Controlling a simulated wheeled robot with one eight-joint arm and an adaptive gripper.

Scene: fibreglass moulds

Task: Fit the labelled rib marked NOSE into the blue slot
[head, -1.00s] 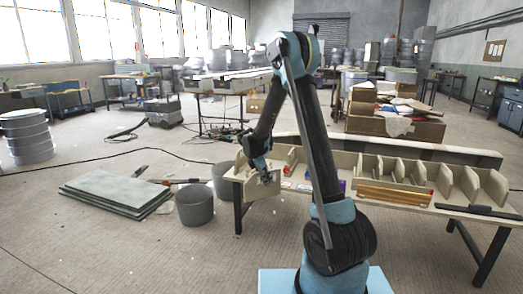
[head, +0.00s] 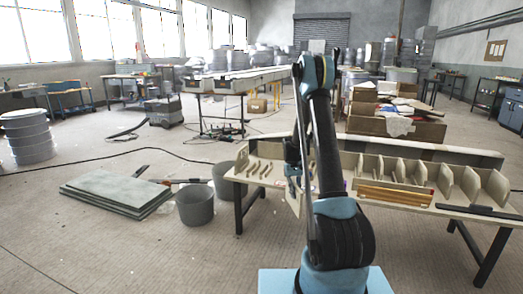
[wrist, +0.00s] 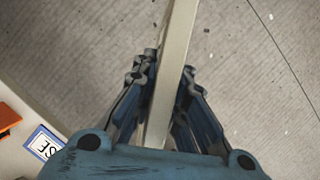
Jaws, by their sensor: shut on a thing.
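My gripper (wrist: 165,85) is shut on a thin, cream-coloured rib (wrist: 176,45), seen edge-on in the wrist view. No marking on the rib shows there. In the head view my gripper (head: 293,182) is at the near edge of the work table, left of my arm's column. A pale part of the rib (head: 294,200) shows below it, and my arm hides much of the rest. In the wrist view a white label with a blue border (wrist: 44,146) lies at the lower left; its visible letters look like "SE", and my gripper body covers part of it. I cannot make out the blue slot.
Several upright pale ribs (head: 415,172) and orange-brown bars (head: 395,195) are to the right. An orange thing (wrist: 8,118) is beside the label. Grey buckets (head: 195,206) stand left of the table.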

